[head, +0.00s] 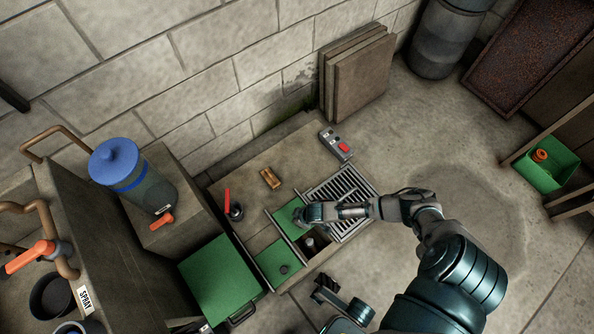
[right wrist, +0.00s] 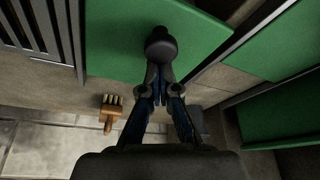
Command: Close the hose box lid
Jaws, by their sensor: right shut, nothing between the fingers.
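A green sliding panel (head: 287,216) with a dark knob (right wrist: 160,42) lies in the low stone ledge; it looks like the hose box lid. A second green panel (head: 270,258) with a dark knob lies nearer, and a dark open compartment (head: 318,252) with a small cylindrical item shows beside them. My right gripper (head: 303,213) is over the far panel. In the right wrist view its fingers (right wrist: 160,82) are shut and empty, their tips at or against the knob; contact is unclear. What seems my left gripper (head: 328,288) is low in the head view, its jaws unclear.
A metal grate (head: 345,195) lies right of the panels. A wooden brush (head: 270,178), a red-handled valve (head: 235,209) and a grey box with a red button (head: 336,144) sit on the ledge. A green box (head: 218,278) stands left.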

